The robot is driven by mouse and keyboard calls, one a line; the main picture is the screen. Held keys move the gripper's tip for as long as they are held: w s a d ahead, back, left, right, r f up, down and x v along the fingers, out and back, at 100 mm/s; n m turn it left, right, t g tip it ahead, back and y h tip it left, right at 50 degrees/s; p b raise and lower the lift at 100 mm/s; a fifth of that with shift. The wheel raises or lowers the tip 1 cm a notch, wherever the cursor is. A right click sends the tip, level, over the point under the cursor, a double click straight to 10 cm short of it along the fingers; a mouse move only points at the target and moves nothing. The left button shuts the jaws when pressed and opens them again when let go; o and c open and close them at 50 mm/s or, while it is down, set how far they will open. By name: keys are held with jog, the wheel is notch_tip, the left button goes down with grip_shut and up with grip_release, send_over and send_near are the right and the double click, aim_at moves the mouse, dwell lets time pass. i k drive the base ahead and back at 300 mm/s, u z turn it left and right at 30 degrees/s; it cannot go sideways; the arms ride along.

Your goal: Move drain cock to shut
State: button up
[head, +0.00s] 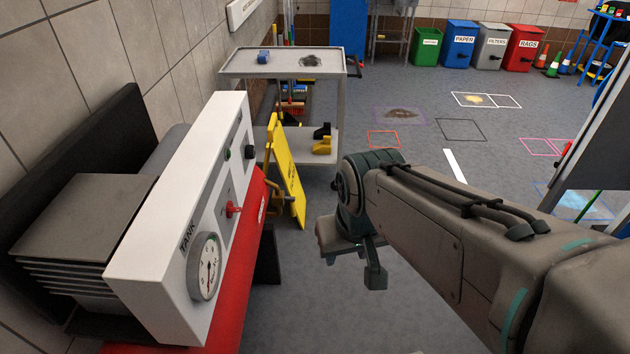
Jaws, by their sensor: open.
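A white slanted panel (175,235) stands at the left, marked TANK, with a round dial gauge (206,266) at its near end. A small red handle (232,209) sticks out of a grey plate in the panel's middle, and it looks like the drain cock. Its lettering is too small to read, and I cannot tell its setting. My gripper (352,262) hangs to the right of the panel, apart from the red handle. It is open with nothing seen between its fingers, and its far side is partly hidden.
A red tank body (255,215) lies under the panel. A yellow folding sign (285,165) and a grey cart (282,64) stand beyond it. Dark round knobs (249,152) sit at the panel's far end. The floor between panel and arm is clear.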

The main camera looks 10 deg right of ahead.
aim_at(291, 200)
jog(key=z, duration=0.15)
jog(key=i, duration=0.85)
jog(key=u, duration=0.2)
